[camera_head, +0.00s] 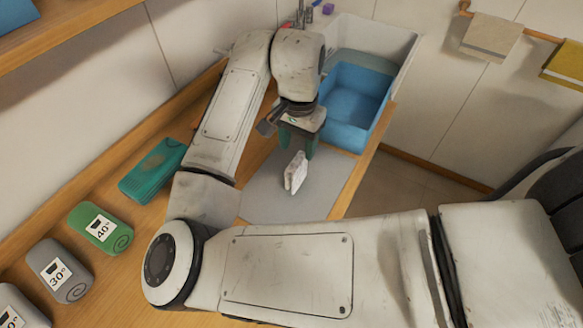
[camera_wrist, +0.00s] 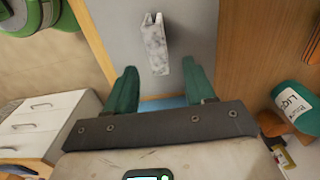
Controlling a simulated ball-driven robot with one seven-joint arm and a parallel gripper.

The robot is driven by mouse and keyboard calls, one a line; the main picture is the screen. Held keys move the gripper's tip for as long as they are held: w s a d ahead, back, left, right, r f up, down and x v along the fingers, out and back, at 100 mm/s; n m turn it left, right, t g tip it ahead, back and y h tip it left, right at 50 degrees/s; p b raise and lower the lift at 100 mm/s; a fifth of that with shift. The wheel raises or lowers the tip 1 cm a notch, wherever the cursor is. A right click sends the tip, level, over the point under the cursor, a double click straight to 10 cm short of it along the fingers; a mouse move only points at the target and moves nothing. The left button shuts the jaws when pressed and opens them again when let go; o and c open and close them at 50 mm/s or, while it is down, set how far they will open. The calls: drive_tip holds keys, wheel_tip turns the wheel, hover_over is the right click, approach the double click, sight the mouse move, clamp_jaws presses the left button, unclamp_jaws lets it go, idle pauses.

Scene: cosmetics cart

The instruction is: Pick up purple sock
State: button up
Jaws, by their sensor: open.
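A whitish, grey-mottled folded item (camera_head: 295,173) stands on the grey mat (camera_head: 262,195). It also shows in the wrist view (camera_wrist: 155,45), beyond and between the fingertips. It looks white rather than purple, and I cannot tell if it is a sock. My gripper (camera_head: 297,148) is close to it, with green fingers apart and nothing between them in the wrist view (camera_wrist: 160,76). A small purple thing (camera_head: 328,9) shows at the top edge near the basin, too small to identify. No clear purple sock shows.
A blue tub (camera_head: 352,98) sits in a white basin (camera_head: 390,42) behind the mat. A teal box (camera_head: 152,170) and several marked blocks, one green (camera_head: 101,229) and one grey (camera_head: 60,271), line the wooden counter. Towels (camera_head: 490,37) hang at the upper right.

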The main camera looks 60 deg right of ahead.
sight(297, 162)
wheel_tip(297, 162, down, 3)
drive_tip(key=shift+a+f+p, duration=0.2)
drive_tip(key=shift+f+p, duration=0.2)
drive_tip(key=shift+f, duration=0.15)
drive_tip(key=shift+s+a+f+p, duration=0.15)
drive_tip(key=shift+f+p, duration=0.1)
drive_tip(key=shift+f, duration=0.85)
drive_tip(key=shift+a+f+p, duration=0.1)
drive_tip(key=shift+f+p, duration=0.15)
drive_tip(key=shift+f, duration=0.8)
clamp_jaws()
